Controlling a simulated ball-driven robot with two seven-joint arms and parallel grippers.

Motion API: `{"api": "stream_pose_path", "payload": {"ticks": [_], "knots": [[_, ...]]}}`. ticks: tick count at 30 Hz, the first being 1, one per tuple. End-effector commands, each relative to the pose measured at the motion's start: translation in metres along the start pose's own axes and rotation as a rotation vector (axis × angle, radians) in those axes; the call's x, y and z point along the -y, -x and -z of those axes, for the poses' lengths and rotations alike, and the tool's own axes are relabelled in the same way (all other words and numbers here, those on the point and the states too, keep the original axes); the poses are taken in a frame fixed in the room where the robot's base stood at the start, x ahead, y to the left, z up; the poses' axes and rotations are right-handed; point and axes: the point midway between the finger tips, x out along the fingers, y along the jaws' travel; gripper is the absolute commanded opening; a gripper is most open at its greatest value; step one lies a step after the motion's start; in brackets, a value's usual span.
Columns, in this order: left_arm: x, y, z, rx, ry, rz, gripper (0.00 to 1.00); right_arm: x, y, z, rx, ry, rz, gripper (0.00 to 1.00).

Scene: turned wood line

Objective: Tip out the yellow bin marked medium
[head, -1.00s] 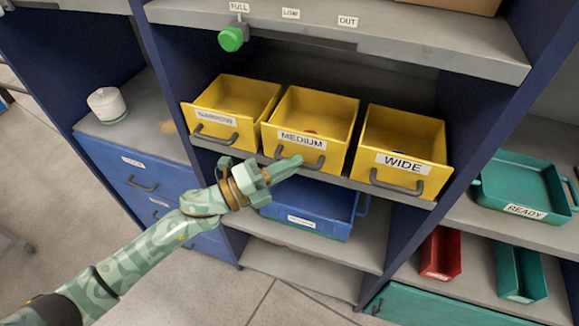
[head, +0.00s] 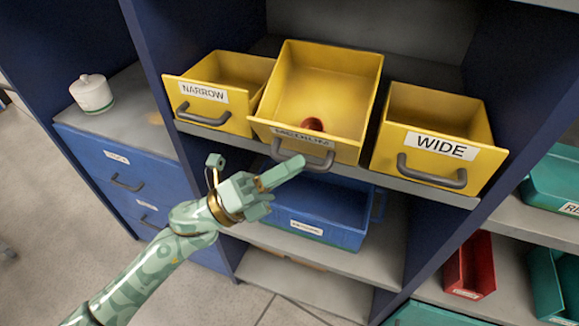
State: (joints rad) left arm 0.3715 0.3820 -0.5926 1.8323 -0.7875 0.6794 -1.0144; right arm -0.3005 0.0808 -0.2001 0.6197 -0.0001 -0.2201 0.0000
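The yellow bin marked medium (head: 330,85) stands between two other yellow bins on the shelf, tilted forward so that its inside shows. A small dark red thing (head: 313,124) lies in it near the front wall. Its dark handle (head: 303,160) is at the front. My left gripper (head: 285,174) is in front of the bin, with a green finger overlapping the handle in the picture. I cannot tell whether the fingers are closed around the handle. My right gripper is not in view.
The yellow bin marked narrow (head: 215,92) stands to the left and the one marked wide (head: 437,137) to the right. A blue bin (head: 318,212) sits on the shelf below. A white pot (head: 91,95) stands on the blue drawer unit (head: 120,172). A red bin (head: 470,266) is at lower right.

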Motion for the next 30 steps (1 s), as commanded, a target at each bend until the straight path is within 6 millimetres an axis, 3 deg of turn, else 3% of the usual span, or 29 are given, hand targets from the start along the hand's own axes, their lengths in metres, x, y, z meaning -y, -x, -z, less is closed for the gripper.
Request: {"api": "stream_pose_path", "payload": {"ticks": [2,17,22,30], "knots": [[0.0,0.0,0.0,0.0,-0.001,0.0,0.34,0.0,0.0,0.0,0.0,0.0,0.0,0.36],[0.0,0.004,0.0,0.001,0.001,0.0,0.34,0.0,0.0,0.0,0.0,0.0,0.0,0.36],[-0.001,0.031,0.0,0.001,0.003,-0.002,0.34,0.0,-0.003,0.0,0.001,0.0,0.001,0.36],[-0.002,0.106,0.001,0.001,0.004,-0.005,0.34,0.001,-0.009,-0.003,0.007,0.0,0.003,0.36]]}}
